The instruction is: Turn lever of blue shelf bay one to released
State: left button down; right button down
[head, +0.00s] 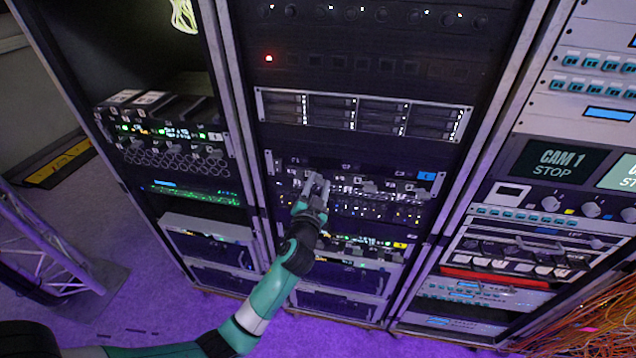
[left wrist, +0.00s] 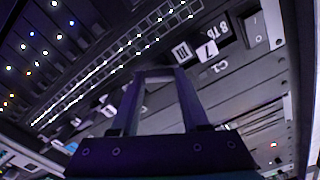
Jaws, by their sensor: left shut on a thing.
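The blue shelf (head: 352,190) is a dark unit in the middle rack with a blue tag (head: 427,176) at its right end. Small grey levers and pale labels run along its upper part, with rows of small lights below. My left gripper (head: 317,184) is at the left part of this shelf, its fingers at the lever row. In the left wrist view the two fingers (left wrist: 160,78) reach to the panel and are shut on a small lever there. The lever is mostly hidden between the fingertips, so its angle cannot be told. A label C1 (left wrist: 217,68) shows beside the fingers. My right gripper is not in view.
A silver drive unit (head: 362,115) sits above the shelf, and a yellow-tagged unit (head: 365,250) sits below it. The left rack holds a similar lever unit (head: 165,130). The right rack has a CAM 1 screen (head: 553,158). Orange cables (head: 590,325) hang at lower right.

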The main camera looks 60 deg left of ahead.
pick_arm(q)
jog(key=m+p, duration=0.2)
jog(key=m, duration=0.4)
jog(key=shift+d+m, duration=0.1)
jog(key=shift+m, duration=0.2)
jog(key=m+p, duration=0.1)
jog(key=m, duration=0.4)
jog(key=shift+w+f+m+p, duration=0.1)
jog(key=shift+m+p, duration=0.2)
jog(key=shift+p, duration=0.05)
jog(key=shift+c, duration=2)
grip_release()
jog(key=v, duration=1.1)
jog(key=shift+s+d+p, duration=0.25)
jog(key=shift+s+p, duration=0.05)
